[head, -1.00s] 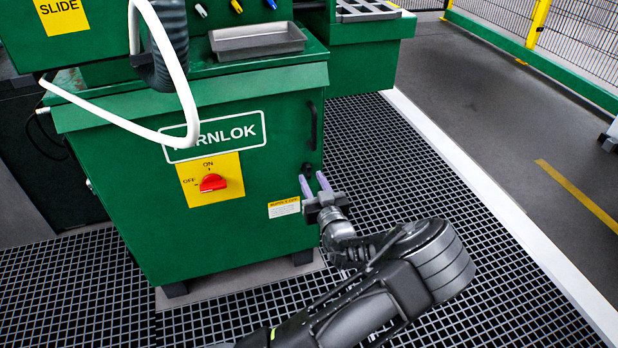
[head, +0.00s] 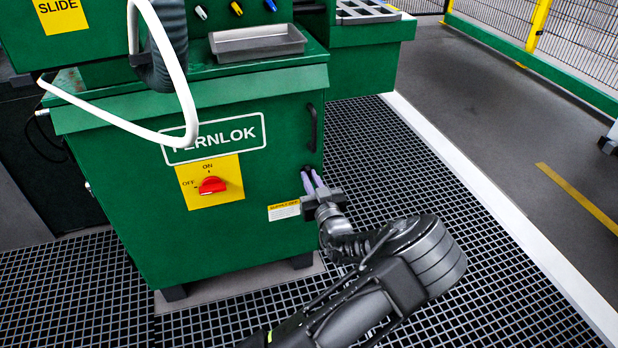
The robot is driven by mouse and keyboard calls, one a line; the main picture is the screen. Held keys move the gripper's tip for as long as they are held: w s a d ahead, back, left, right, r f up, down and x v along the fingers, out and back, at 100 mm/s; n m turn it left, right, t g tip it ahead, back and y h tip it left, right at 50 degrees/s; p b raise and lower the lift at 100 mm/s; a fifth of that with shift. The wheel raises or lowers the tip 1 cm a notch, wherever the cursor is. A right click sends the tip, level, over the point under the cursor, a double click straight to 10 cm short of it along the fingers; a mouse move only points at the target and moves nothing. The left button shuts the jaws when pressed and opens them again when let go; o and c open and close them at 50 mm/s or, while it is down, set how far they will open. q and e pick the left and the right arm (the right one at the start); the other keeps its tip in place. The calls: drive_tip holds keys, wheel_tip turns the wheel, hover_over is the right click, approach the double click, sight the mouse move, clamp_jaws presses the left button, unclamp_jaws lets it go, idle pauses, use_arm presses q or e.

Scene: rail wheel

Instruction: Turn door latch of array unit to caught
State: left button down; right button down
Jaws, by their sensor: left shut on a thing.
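The array unit is a green cabinet (head: 130,190) labelled FERNLOK. Its door latch (head: 308,169) is a small black piece near the right edge of the front, below a black pull handle (head: 313,128). My left gripper (head: 309,174) reaches it from the lower right. Its two pale purple fingers are shut on the latch, one on each side, and hide most of it. I cannot tell the latch's exact angle. My right gripper is not in view.
A red rotary switch (head: 212,186) on a yellow ON/OFF plate is left of the latch. A white hose (head: 190,95) loops in front of the cabinet. A grey tray (head: 258,42) sits on top. The grating floor (head: 400,180) at right is clear.

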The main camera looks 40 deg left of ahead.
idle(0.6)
use_arm(q)
drive_tip(key=shift+n+b, duration=1.45)
drive_tip(key=shift+n, duration=0.85)
